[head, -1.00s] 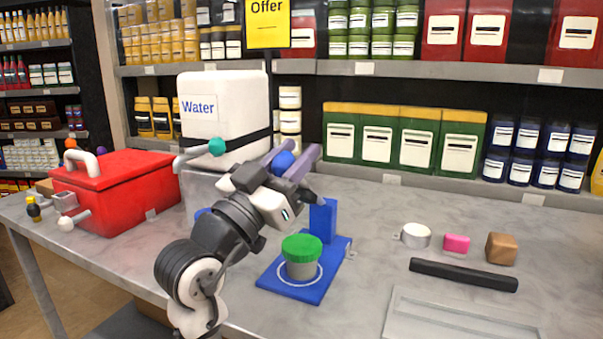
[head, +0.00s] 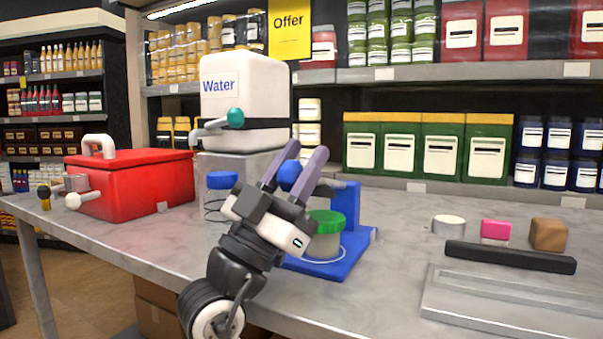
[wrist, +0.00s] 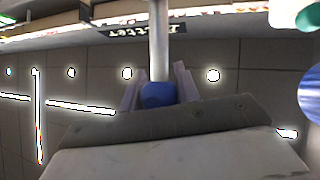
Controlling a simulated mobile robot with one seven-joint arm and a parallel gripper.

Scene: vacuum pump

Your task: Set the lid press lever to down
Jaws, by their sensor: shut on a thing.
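The lid press has a blue base (head: 357,245) and a blue upright post (head: 347,207) on the counter. A jar with a green lid (head: 326,221) stands upright on the base, inside a white ring. The lever's blue ball knob (head: 290,174) is between the fingers of my gripper (head: 297,168), in front of and left of the post top. In the wrist view the knob (wrist: 158,95) sits between both fingers, with the grey lever rod (wrist: 158,45) running away from it. My gripper is shut on the knob. The rod is mostly hidden in the head view.
A water tank (head: 240,100) with a teal-knobbed tap stands behind my gripper, with a blue disc (head: 221,180) near it. A red box (head: 130,180) is at left. A black bar (head: 510,256), pink block (head: 495,231), brown block (head: 548,235) and grey tray (head: 480,305) lie at right.

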